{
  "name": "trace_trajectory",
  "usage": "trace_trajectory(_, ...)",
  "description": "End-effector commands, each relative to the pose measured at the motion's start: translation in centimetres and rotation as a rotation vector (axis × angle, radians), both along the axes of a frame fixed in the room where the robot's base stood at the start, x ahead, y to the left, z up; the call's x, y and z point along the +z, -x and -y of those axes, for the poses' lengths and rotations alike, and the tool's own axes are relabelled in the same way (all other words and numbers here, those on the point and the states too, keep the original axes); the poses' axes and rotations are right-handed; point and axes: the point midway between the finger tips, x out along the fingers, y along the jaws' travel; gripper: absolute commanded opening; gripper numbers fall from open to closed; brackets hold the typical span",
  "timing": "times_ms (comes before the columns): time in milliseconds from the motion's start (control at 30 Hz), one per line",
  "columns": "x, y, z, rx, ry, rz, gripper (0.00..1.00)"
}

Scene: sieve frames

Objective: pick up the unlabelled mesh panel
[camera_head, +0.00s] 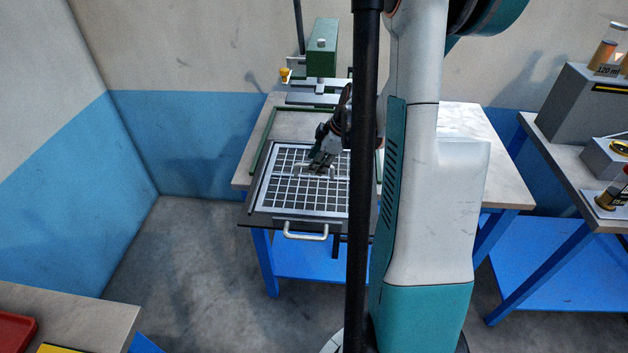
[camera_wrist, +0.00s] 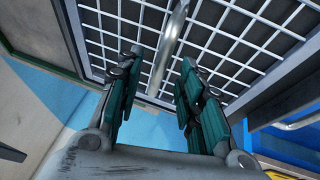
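A mesh panel (camera_head: 283,191) with a white grid lies flat in a dark frame at the front of the table. No label shows on its visible part. In the wrist view its grid (camera_wrist: 233,30) fills the top. A pale metal bar handle (camera_wrist: 172,45) crosses above the grid there. My gripper (camera_head: 317,167) points down over the middle of the panel. In the wrist view my gripper (camera_wrist: 161,63) is open, with its fingers apart on either side of the bar. Whether either finger touches the bar cannot be told. My arm hides the panel's right side in the head view.
The dark frame has a front handle (camera_head: 306,234), which overhangs the table edge. A green machine (camera_head: 322,48) stands behind. A side table with a grey box (camera_head: 585,105) and jars is at the right. A table corner (camera_head: 85,315) with a red tray (camera_head: 12,332) is at lower left.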

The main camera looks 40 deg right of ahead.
Motion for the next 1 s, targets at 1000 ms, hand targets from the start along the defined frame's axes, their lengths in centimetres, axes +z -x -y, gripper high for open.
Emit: trace_trajectory(1000, -2.9, -1.3, -0.3, 0.0, 0.0, 0.0, 0.0)
